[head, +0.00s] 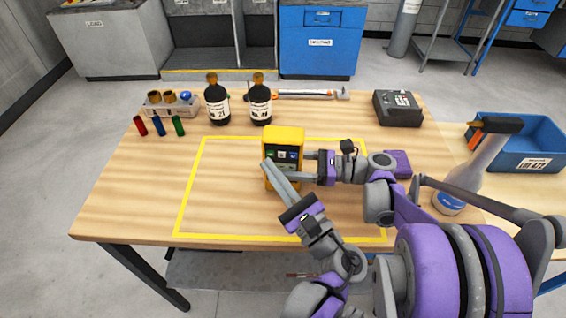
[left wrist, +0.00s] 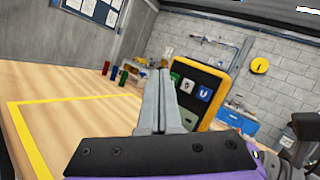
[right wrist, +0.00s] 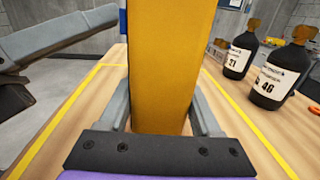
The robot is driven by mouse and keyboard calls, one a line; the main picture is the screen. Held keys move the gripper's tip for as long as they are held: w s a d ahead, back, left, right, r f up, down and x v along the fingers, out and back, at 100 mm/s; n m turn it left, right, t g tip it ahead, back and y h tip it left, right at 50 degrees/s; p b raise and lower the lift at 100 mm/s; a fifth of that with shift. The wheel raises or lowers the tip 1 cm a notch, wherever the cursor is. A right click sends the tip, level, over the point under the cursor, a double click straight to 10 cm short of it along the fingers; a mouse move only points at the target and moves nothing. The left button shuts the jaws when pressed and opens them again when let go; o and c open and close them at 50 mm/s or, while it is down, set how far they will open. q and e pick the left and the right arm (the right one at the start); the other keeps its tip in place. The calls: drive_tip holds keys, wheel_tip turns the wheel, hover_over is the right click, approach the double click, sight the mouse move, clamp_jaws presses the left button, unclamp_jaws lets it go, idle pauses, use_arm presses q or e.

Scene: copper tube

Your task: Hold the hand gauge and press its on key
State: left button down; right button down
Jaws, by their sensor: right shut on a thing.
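The hand gauge (head: 284,135) is a yellow box with a dark face. It is upright over the yellow-outlined area, and I cannot tell if it touches the table. My right gripper (head: 311,165) is shut on it from the right side; in the right wrist view its fingers flank the yellow body (right wrist: 168,50). My left gripper (head: 266,166) is shut and empty, its tips by the left part of the gauge's face. In the left wrist view the tips (left wrist: 160,72) overlap the left edge of the dark face (left wrist: 193,88), which shows coloured keys. I cannot tell whether they touch.
Two dark bottles (head: 217,105) (head: 260,105) stand behind the gauge. A rack (head: 170,108) and small coloured tubes (head: 158,126) are at the back left. The table's left side is clear.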

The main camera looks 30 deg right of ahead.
drive_tip(key=shift+f, duration=0.15)
idle(0.4)
use_arm(q)
drive_tip(key=shift+w+d, duration=0.3)
drive_tip(key=shift+w, duration=0.1)
idle(0.5)
drive_tip(key=shift+s+a, duration=0.3)
drive_tip(key=shift+s, duration=0.1)
drive_tip(key=s+a, duration=0.3)
drive_tip(key=s, duration=0.2)
drive_tip(key=shift+a, duration=0.25)
idle(0.3)
drive_tip(key=shift+w, duration=0.1)
use_arm(e)
unclamp_jaws()
